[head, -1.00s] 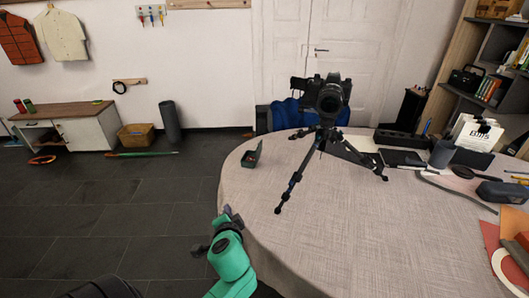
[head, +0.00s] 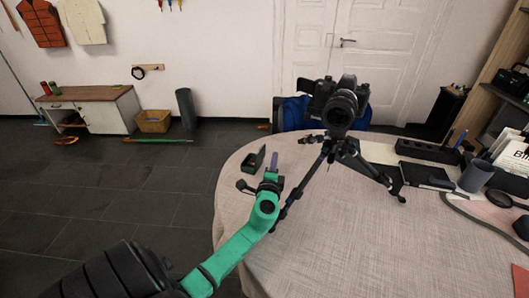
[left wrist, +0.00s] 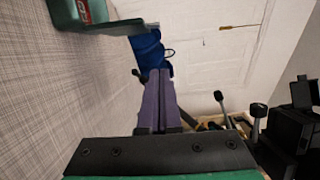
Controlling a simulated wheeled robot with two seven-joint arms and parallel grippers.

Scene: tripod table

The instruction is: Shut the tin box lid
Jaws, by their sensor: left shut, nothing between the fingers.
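The small dark green tin box (head: 252,164) stands near the far left edge of the round table. Its lid appears raised, though it is small in the head view. In the left wrist view, part of the green tin box (left wrist: 68,14) shows at the top left, cut off by the frame, with a red and white patch. My left gripper (head: 274,158) is just right of the box, apart from it. Its purple fingers (left wrist: 160,78) are shut together with nothing between them. My right gripper is not in view.
A camera on a black tripod (head: 340,150) stands close to the right of my left gripper, its legs spread on the table (head: 340,240). A blue chair (head: 293,114) is behind the table. Books, a cup and dark cases crowd the right side. The front middle is clear.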

